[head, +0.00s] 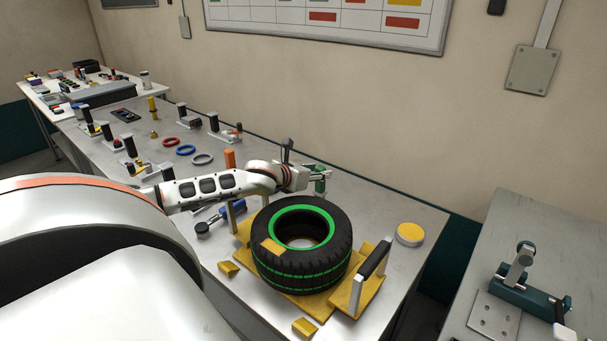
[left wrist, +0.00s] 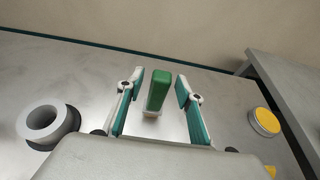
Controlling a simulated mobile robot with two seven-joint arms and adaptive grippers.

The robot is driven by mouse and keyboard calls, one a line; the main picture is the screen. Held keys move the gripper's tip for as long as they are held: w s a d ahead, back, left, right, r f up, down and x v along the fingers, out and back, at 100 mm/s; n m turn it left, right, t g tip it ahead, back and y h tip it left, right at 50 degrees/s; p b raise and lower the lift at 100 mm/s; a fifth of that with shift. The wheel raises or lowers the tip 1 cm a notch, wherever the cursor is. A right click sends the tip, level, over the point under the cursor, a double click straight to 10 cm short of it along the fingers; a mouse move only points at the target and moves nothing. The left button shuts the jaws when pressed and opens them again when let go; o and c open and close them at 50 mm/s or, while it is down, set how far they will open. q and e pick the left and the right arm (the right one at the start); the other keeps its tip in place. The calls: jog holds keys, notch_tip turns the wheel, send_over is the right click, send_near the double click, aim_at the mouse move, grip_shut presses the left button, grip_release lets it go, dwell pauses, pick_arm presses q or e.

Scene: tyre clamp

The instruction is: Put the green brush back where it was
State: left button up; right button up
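The green brush (left wrist: 158,90) is a green block with a pale strip at its lower end, seen in the left wrist view. My left gripper (left wrist: 160,86) is open, with one teal-padded finger on each side of the brush. Gaps show between the brush and both fingers. In the head view my left gripper (head: 318,181) is behind the tyre, above the far part of the table. The brush is hard to separate from the green gripper parts there. My right gripper is in neither view.
A black tyre (head: 339,247) with green bands sits on a yellow base (head: 345,300) with a black handle. A yellow-topped round tin (head: 410,234) stands to its right. Coloured rings (head: 186,150) and clamps lie further left. Another table (head: 550,225) is at right.

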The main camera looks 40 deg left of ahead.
pick_arm(q)
jog(key=v, duration=1)
dwell(0.5)
jog(key=shift+s+r, duration=0.15)
jog(key=shift+s, duration=0.05)
dwell(0.5)
